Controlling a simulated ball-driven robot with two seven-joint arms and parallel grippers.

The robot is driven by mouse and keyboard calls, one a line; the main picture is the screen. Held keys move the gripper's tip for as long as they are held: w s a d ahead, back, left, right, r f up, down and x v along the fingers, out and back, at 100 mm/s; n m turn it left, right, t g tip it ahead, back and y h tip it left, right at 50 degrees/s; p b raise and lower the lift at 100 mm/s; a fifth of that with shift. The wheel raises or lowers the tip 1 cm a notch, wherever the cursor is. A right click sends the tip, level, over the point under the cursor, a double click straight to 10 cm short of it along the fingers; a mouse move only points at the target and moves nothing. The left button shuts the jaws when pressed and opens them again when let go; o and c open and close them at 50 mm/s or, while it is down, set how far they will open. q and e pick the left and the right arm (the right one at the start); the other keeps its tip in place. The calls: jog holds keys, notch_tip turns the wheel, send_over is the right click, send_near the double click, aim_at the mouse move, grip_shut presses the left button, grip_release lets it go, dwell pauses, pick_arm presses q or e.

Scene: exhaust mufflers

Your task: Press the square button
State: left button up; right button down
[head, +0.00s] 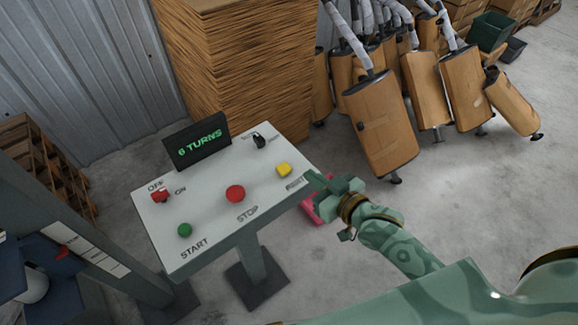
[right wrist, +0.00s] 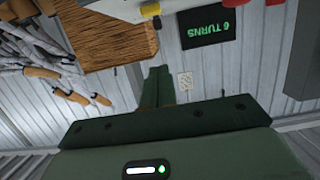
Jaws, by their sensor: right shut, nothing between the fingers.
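The square yellow button (head: 284,170) sits near the right edge of the white control panel (head: 212,205), above a label partly hidden by glare that seems to read RESET. My right gripper (head: 316,180) is just off the panel's right edge, to the right of the yellow button and apart from it. Its fingers are together and empty, pointing left toward the panel. In the right wrist view the shut fingers (right wrist: 157,80) point toward the panel's edge, with a bit of yellow (right wrist: 120,15) beyond them. My left gripper is not in view.
The panel also has a round red STOP button (head: 235,194), a green START button (head: 184,230), a red OFF/ON switch (head: 160,196) and a black knob (head: 259,141). A screen (head: 197,142) reads "6 TURNS". Mufflers (head: 381,120) stand behind at right. A pink object (head: 322,211) lies below my gripper.

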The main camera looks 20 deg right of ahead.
jog(key=b, duration=0.2)
send_over(284, 169)
jog(key=s, duration=0.2)
jog(key=shift+d+f, duration=0.2)
jog(key=shift+f, duration=0.45)
jog(key=shift+d+f, duration=0.2)
jog(key=shift+f, duration=0.4)
notch_tip(284, 169, down, 3)
jog(key=shift+w+r+b, duration=0.1)
jog(key=shift+r+b, duration=0.1)
jog(key=shift+b, duration=0.1)
jog(key=shift+f, duration=0.65)
